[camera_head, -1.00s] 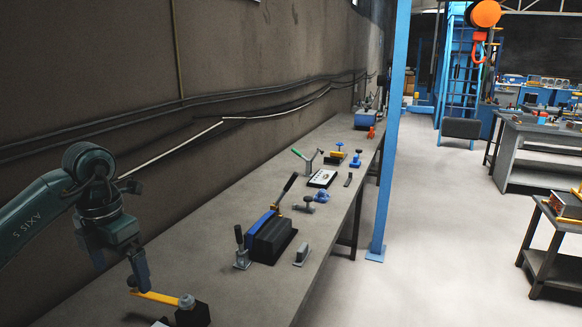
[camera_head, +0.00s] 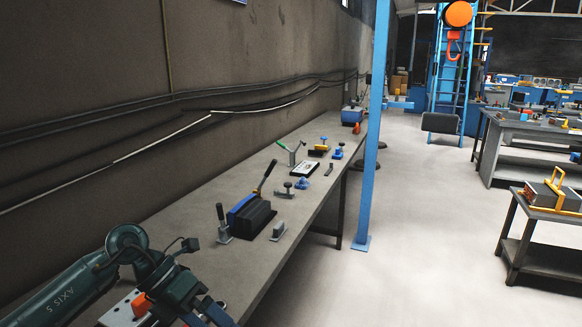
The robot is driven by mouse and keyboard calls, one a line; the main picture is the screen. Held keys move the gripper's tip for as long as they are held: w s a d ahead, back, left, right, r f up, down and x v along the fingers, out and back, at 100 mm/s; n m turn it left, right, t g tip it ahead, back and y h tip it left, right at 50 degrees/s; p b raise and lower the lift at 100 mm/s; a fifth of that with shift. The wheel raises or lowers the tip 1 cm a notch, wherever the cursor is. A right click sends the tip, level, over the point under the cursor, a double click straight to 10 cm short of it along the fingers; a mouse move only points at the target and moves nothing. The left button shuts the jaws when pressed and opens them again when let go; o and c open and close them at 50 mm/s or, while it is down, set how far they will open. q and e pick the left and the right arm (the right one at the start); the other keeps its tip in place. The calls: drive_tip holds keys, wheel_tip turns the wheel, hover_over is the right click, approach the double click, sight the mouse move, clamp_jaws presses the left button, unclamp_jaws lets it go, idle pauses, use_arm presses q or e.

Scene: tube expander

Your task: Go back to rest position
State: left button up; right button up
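My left arm comes in from the lower left. Its dark green wrist and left gripper (camera_head: 212,312) are low in the picture, over the near end of the long grey workbench (camera_head: 262,252). The fingertips run toward the bottom edge, so I cannot tell whether the gripper is open or shut, or whether it holds anything. A metal plate with holes and an orange block (camera_head: 140,305) shows beside the wrist, partly hidden by it. My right gripper is not in view.
A blue and black tool with a lever (camera_head: 250,217) and a small grey block (camera_head: 278,231) stand on the bench. More tools lie farther back. A blue post (camera_head: 372,140) rises beside the bench. The floor to its right (camera_head: 430,250) is open. A low table (camera_head: 545,248) stands at right.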

use_arm(q)
drive_tip(key=s+d+r+n+t+h+b, duration=0.1)
drive_tip(key=s+d+n+t+h, duration=0.15)
drive_tip(key=d+n+h, duration=0.3)
drive_tip(key=s+d+n+t+h+b, duration=0.1)
drive_tip(key=s+d+n+t+h, duration=0.2)
drive_tip(key=d+h, duration=0.35)
drive_tip(key=w+a+f+n+t+y+b, duration=0.1)
drive_tip(key=a+f+n+t+y, duration=0.5)
drive_tip(key=n, duration=0.6)
drive_tip(key=a+f+n+t+y, duration=0.3)
drive_tip(key=f+n+t+y, duration=0.4)
drive_tip(key=n, duration=0.5)
drive_tip(key=s+a+f+n+g+y, duration=0.2)
drive_tip(key=s+f+n+g, duration=0.1)
drive_tip(key=s+f, duration=0.2)
drive_tip(key=s+a+f+n+g+y, duration=0.1)
drive_tip(key=s+f+n+g, duration=0.2)
drive_tip(key=s+f, duration=0.3)
wheel_tip(320, 180, down, 4)
drive_tip(key=shift+s+a+r+n+y+b, duration=0.15)
drive_tip(key=shift+a+n+y+b, duration=0.3)
drive_tip(key=shift+n, duration=0.1)
